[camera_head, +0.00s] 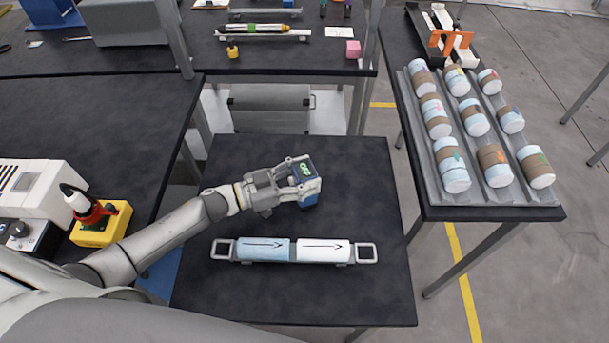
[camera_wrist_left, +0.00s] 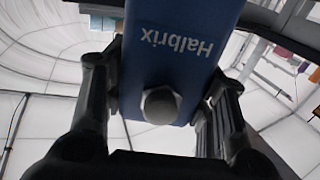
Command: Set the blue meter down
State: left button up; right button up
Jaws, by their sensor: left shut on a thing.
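The blue meter (camera_head: 307,190) is a small blue box with a dark face and a green display. My left gripper (camera_head: 292,182) is shut on it, over the dark table (camera_head: 340,290) in the middle of the head view. I cannot tell whether its underside touches the table. In the left wrist view the meter (camera_wrist_left: 180,55) shows a blue face with the upside-down word "Halbrix" and a grey round knob. The gripper's dark fingers (camera_wrist_left: 160,105) stand on both sides of it. My right gripper is not in view.
A metal holder with a light blue and a white cylinder (camera_head: 265,249) lies on the table in front of the meter. The table right of the meter is clear. A grey rack (camera_head: 408,95) with several banded cylinders is at the right. A yellow box (camera_head: 103,225) stands at the left.

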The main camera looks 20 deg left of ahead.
pick_arm(q)
jog(key=shift+f, duration=0.15)
jog(key=o, duration=1.2)
jog(key=shift+r, duration=0.25)
jog(key=shift+b+v, duration=0.8)
jog(key=shift+v, duration=3)
jog(key=shift+f, duration=0.1)
